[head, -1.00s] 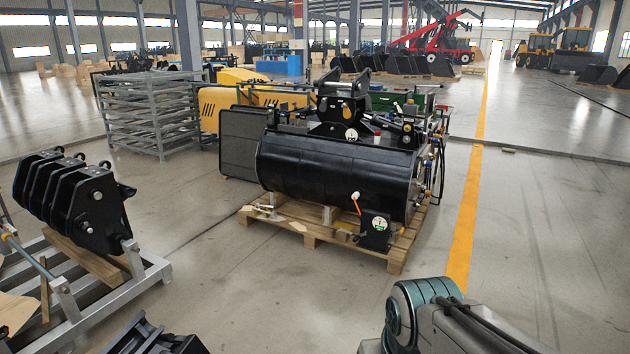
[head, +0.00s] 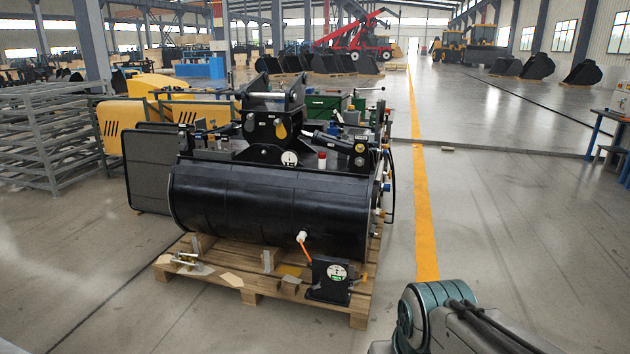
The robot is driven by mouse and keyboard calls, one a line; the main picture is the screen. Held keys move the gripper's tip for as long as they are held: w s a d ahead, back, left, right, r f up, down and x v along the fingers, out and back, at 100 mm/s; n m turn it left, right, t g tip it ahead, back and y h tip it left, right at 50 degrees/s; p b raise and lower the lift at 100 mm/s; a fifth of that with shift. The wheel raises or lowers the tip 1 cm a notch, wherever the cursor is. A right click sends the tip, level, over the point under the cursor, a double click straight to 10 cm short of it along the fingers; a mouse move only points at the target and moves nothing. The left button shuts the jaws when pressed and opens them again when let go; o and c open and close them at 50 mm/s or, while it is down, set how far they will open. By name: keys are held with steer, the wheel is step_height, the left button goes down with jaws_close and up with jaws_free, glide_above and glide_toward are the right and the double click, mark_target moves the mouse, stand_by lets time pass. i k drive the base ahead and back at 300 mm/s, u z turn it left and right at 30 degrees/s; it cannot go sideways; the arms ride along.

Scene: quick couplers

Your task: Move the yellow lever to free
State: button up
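A black box (head: 331,281) with a round white dial and a small green mark stands at the front right of a wooden pallet (head: 249,297). An orange lever (head: 305,249) with a white knob rises from its left side, tilted up and left. A small yellow-orange piece (head: 364,278) sticks out at its right side. I cannot tell which of these is the yellow lever, and the dial's marks are too small to read. My arm shows at the bottom right, apart from the pallet; my gripper is not in view.
A large black bucket (head: 265,209) with a coupler (head: 273,112) on top fills the pallet behind the box. Grey metal racks (head: 45,140) stand left. The floor right of the yellow line (head: 425,230) is clear up to a blue table (head: 606,114).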

mark_target(364, 280)
steer(key=z, duration=0.1)
steer(key=i, duration=3)
